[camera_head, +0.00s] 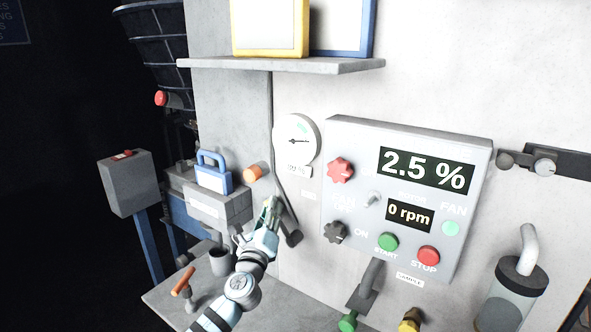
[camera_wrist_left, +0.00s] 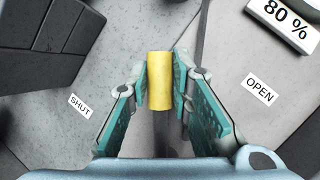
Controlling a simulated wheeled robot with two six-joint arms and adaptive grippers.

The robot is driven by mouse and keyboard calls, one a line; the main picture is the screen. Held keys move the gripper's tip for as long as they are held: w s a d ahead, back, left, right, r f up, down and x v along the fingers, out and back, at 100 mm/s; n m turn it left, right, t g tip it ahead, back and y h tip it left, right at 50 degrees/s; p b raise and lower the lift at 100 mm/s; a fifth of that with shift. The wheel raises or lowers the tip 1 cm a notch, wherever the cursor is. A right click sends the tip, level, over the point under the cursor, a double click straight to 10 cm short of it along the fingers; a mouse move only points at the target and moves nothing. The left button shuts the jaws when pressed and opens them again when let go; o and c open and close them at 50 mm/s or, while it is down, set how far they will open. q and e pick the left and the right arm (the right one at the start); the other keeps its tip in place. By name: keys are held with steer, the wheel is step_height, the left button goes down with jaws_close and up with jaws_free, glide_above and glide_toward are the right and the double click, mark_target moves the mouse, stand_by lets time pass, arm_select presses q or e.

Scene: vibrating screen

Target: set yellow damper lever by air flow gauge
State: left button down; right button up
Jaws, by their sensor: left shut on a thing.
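The yellow damper lever grip (camera_wrist_left: 159,80) stands between the fingers of my left gripper (camera_wrist_left: 160,88), which is shut on it. In the wrist view, a SHUT label (camera_wrist_left: 79,106) is left of the grip and an OPEN label (camera_wrist_left: 259,89) is right of it. In the head view my left gripper (camera_head: 271,210) is at the wall below the round air flow gauge (camera_head: 297,130) and hides most of the lever. An 80 % plate (camera_wrist_left: 284,18) is at the wrist view's upper right.
A control panel (camera_head: 360,145) right of the gauge reads 2.5 % and 0 rpm. A grey cup (camera_head: 221,262) stands below. A shelf (camera_head: 280,65) is above.

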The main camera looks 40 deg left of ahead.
stand_by(0.9)
arm_select(q)
steer(key=a+f+n+g+p, duration=0.1)
steer(key=n, duration=0.1)
steer(key=a+f+n+g, duration=0.1)
steer(key=a+f+n, duration=0.1)
steer(key=n, duration=0.1)
steer(key=shift+f+g+p, duration=0.2)
steer(key=shift+g+p, duration=0.15)
steer(key=shift+g, duration=0.05)
stand_by(1.3)
steer(key=r+m, duration=0.1)
steer(key=d+r+m+t+b, duration=0.1)
steer(key=shift+d+m, duration=0.25)
steer(key=shift+m, duration=0.05)
stand_by(2.6)
steer(key=c, duration=1.8)
jaws_free()
